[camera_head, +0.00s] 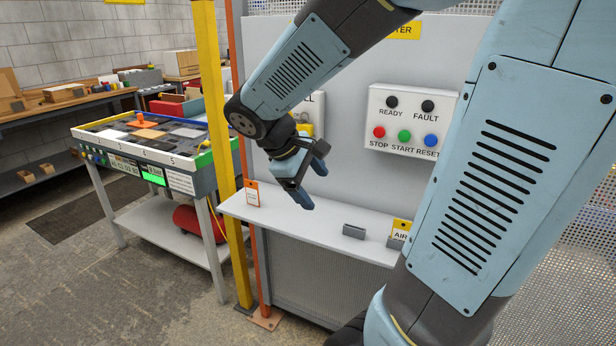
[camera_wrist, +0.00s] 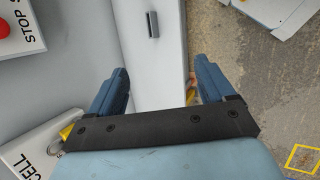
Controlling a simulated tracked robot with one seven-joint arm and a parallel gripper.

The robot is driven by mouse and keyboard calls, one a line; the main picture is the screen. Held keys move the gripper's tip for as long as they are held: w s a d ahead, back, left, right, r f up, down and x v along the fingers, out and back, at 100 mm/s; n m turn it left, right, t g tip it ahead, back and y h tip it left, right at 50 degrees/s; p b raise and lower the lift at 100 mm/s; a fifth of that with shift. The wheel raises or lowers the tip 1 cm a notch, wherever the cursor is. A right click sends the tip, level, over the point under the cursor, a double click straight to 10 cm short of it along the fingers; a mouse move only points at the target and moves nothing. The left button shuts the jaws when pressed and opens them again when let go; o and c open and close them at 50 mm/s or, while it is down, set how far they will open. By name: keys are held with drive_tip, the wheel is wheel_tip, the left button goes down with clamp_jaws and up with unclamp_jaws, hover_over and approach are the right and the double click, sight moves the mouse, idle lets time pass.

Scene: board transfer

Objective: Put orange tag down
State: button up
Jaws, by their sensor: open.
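The orange tag (camera_head: 252,193), a white card with an orange top, stands upright at the left end of the white shelf (camera_head: 310,222) in the head view. My gripper (camera_head: 312,181) is open and empty, above the shelf and to the right of the tag, apart from it. In the wrist view my open gripper (camera_wrist: 160,82) has bare white shelf between its fingers. A small orange patch (camera_wrist: 192,88) shows beside the right finger; I cannot tell whether it is the tag, as the finger hides most of it.
A grey holder (camera_head: 353,231) stands empty on the shelf. A yellow AIR tag (camera_head: 401,230) stands at the shelf's right part. The button box (camera_head: 412,120) is on the panel behind. A yellow post (camera_head: 222,150) rises left of the shelf, beside the board table (camera_head: 150,150).

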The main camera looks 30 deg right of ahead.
drive_tip(key=s+a+r+m+t+y, duration=0.5)
drive_tip(key=s+r+m+y, duration=0.1)
drive_tip(key=s+m, duration=0.1)
drive_tip(key=shift+s+r, duration=0.25)
drive_tip(key=shift+s, duration=0.35)
drive_tip(key=shift+a, duration=0.1)
